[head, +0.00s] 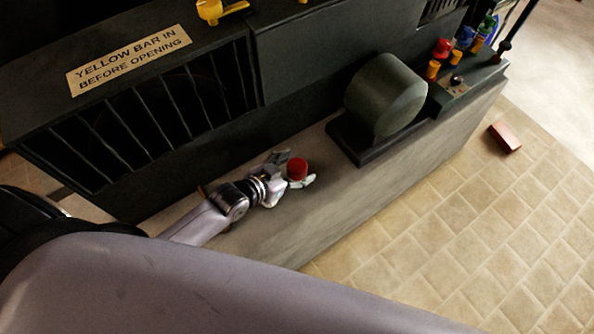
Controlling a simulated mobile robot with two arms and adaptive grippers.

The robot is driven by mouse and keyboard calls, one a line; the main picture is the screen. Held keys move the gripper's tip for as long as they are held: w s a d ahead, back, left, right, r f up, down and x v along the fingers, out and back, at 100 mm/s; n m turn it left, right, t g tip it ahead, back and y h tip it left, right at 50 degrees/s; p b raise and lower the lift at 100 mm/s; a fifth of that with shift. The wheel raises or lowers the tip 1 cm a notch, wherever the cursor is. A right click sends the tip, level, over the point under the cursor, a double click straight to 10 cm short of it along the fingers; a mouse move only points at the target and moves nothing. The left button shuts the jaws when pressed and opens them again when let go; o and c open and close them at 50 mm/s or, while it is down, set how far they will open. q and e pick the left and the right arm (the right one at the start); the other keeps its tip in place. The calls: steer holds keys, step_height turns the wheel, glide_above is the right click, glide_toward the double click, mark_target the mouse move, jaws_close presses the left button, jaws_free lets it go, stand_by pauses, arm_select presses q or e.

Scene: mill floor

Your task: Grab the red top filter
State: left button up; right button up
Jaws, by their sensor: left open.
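A small red cylindrical piece (297,169), which looks like the red top filter, is at the middle of the head view, at the grey ledge of the machine. My left gripper (298,168) is open, with one finger above and one below the red piece in the picture. The red piece is between or just beyond the fingertips; I cannot tell whether they touch it. My right gripper is not in view.
A dark green drum (386,95) stands on the ledge to the right. Several coloured knobs (443,48) sit on a block beyond it. A barred opening (150,115) is behind my arm. A red-brown block (505,138) lies on the tiled floor (450,225).

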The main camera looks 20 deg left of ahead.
arm_select(q)
steer(key=shift+w+d+f, duration=0.25)
steer(key=shift+w, duration=0.15)
steer(key=c, duration=1.3)
